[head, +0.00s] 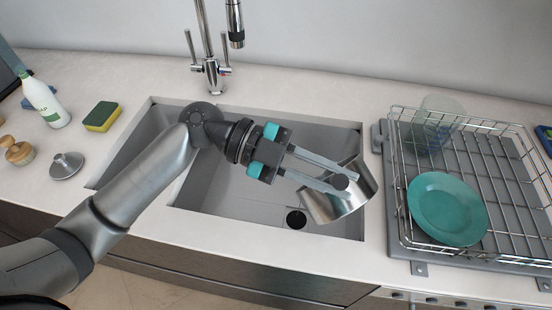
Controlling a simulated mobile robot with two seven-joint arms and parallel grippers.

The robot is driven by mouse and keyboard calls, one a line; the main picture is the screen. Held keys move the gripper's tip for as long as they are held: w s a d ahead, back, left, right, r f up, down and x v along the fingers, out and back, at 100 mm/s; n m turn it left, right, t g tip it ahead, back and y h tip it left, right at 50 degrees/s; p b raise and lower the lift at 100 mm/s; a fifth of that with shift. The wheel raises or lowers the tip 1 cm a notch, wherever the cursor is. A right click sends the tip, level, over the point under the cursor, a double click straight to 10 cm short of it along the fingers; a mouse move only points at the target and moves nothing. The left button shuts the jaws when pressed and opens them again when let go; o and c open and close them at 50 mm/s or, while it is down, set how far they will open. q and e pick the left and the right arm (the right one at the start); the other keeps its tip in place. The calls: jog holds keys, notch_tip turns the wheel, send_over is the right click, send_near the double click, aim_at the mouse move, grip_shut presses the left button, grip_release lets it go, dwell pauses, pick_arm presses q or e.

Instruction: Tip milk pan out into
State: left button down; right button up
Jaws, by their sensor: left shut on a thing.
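A shiny metal milk pan (352,196) is tilted over the right basin of the sink (240,200), near its right side. My left gripper (340,182) reaches in from the left and is shut on the pan. The pan's inside is not visible, and I cannot tell whether anything is flowing out of it. The dark drain (296,219) shows just left of the pan's lower edge. My right gripper is not in view.
A wire dish rack (400,205) with a teal plate (447,208) and a clear glass bowl stands right of the sink. A faucet (211,70) rises behind. A soap bottle (44,100), sponge (101,116) and metal stopper (67,165) stand on the left counter.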

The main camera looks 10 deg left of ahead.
pick_arm(q)
jog(key=shift+w+a+r+h+b, duration=0.15)
jog(key=shift+w+a+h+b, duration=0.15)
jog(key=shift+b, duration=0.5)
jog(key=shift+w+a+r+n+g+h+b, duration=0.35)
jog(key=shift+w+a+h+b, duration=0.15)
jog(key=shift+b, duration=0.45)
jog(key=shift+a+r, duration=0.1)
jog(key=shift+a, duration=0.05)
